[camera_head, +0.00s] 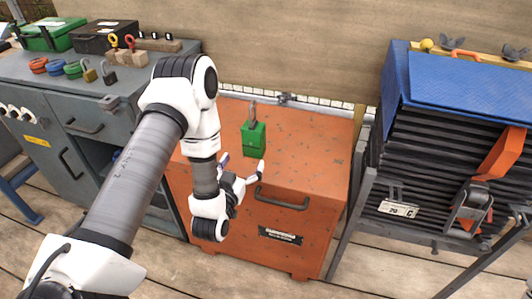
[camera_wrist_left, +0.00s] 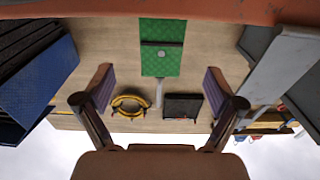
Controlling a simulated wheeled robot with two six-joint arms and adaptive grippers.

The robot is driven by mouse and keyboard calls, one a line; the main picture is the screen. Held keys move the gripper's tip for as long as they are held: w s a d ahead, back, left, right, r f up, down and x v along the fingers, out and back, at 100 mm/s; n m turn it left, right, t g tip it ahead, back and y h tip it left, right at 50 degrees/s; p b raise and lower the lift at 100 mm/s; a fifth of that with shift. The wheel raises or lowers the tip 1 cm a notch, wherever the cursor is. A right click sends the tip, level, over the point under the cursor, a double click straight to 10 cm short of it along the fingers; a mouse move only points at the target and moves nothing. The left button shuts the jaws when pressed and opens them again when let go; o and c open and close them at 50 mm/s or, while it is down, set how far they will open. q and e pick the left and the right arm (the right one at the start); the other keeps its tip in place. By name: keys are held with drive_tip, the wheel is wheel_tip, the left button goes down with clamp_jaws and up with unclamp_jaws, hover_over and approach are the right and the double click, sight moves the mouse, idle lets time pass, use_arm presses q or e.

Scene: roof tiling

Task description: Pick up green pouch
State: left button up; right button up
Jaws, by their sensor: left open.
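The green pouch (camera_head: 253,138) stands upright on the orange cabinet's top, near its front edge, with grey-brown handle-like pieces sticking up from it. In the left wrist view the pouch (camera_wrist_left: 162,40) appears upside down, with a round stud on its face. My left gripper (camera_head: 242,174) is in front of the cabinet, just below and before the pouch. Its fingers are open and empty, and in the left wrist view (camera_wrist_left: 158,85) the pouch lies ahead, between and beyond the fingertips. My right gripper is not in view.
The orange cabinet (camera_head: 310,150) has a drawer handle (camera_head: 282,199) close to my left gripper. A grey workbench (camera_head: 30,68) with padlocks, tape rolls and cases stands left. A dark rack (camera_head: 440,140) with a blue top stands right. The cabinet top around the pouch is clear.

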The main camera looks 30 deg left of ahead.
sight(251, 145)
use_arm(q)
drive_tip(key=x, duration=0.7)
drive_tip(key=shift+w+a, duration=0.15)
drive_tip(key=shift+w, duration=0.2)
drive_tip(key=c, duration=1.6)
drive_tip(key=shift+r, duration=0.1)
drive_tip(key=shift+c, duration=0.7)
